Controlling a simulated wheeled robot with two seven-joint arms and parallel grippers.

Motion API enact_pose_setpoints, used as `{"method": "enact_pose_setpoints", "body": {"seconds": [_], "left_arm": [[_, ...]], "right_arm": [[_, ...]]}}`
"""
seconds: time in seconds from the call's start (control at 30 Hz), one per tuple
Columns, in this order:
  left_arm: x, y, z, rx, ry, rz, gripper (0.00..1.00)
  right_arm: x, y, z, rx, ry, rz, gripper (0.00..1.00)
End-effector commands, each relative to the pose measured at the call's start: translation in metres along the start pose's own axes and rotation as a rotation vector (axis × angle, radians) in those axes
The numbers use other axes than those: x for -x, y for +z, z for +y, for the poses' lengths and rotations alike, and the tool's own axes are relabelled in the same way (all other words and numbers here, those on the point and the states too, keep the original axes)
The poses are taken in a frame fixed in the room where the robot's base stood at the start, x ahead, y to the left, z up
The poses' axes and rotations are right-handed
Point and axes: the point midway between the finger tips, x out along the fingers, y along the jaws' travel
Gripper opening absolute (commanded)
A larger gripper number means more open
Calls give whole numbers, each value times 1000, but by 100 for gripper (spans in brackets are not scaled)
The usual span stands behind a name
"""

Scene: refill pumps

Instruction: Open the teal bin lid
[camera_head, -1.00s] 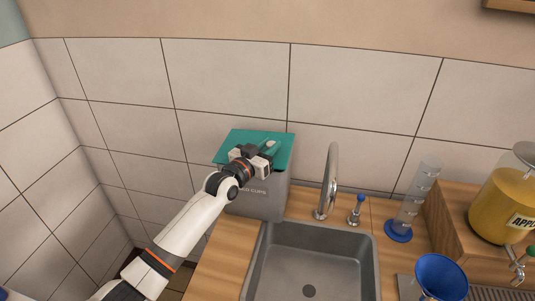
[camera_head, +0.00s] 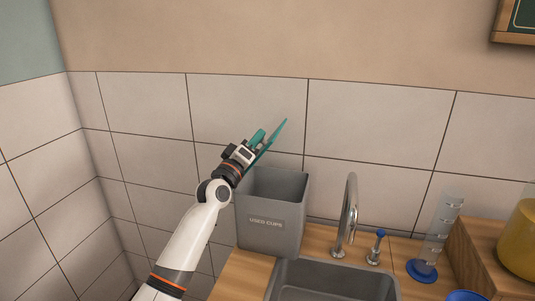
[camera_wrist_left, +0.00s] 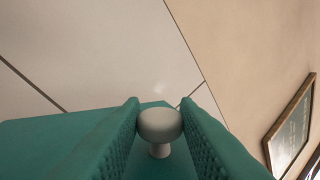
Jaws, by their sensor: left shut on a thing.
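The teal lid (camera_head: 277,133) is swung up and stands steeply tilted above the left side of the grey bin (camera_head: 272,222), which is labelled "USED CUPS". The bin's mouth is uncovered and its inner walls show. My left gripper (camera_head: 257,141) is at the lid, left of and above the bin. In the left wrist view, its teal ribbed fingers (camera_wrist_left: 160,125) are on both sides of the pale round lid knob (camera_wrist_left: 160,122), with the teal lid (camera_wrist_left: 40,145) behind it. My right gripper is not in view.
A grey sink (camera_head: 335,283) with a tall metal tap (camera_head: 349,215) is right of the bin. A blue-topped dispenser (camera_head: 376,247), a clear cylinder on a blue base (camera_head: 436,238) and a yellow jar (camera_head: 522,240) stand further right. The tiled wall (camera_head: 380,120) is close behind.

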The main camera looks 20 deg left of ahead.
Motion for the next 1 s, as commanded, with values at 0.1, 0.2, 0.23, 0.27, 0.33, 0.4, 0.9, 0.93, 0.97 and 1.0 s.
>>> {"method": "enact_pose_setpoints", "body": {"seconds": [0.1, 0.2, 0.23, 0.27, 0.33, 0.4, 0.9, 0.93, 0.97, 1.0], "left_arm": [[2, 16, 5, 105, 0, -44, 0], [4, 30, 10, 191, 0, -80, 0], [5, 34, 12, 217, 0, -91, 0], [6, 38, 14, 243, 1, -102, 0], [7, 46, 18, 300, 1, -125, 0], [9, 53, 22, 354, 1, -147, 0], [19, 83, 47, 595, 1, -248, 0], [20, 84, 48, 601, 1, -250, 0], [20, 84, 48, 606, 1, -252, 0], [20, 85, 49, 611, 2, -255, 0]], "right_arm": [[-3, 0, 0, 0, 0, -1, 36], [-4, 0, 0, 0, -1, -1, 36], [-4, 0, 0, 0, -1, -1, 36], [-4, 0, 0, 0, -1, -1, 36], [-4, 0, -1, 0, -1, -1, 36], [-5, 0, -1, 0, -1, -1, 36], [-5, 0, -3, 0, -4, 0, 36], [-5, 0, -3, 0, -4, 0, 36], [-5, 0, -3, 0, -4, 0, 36], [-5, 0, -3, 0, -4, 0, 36]]}}
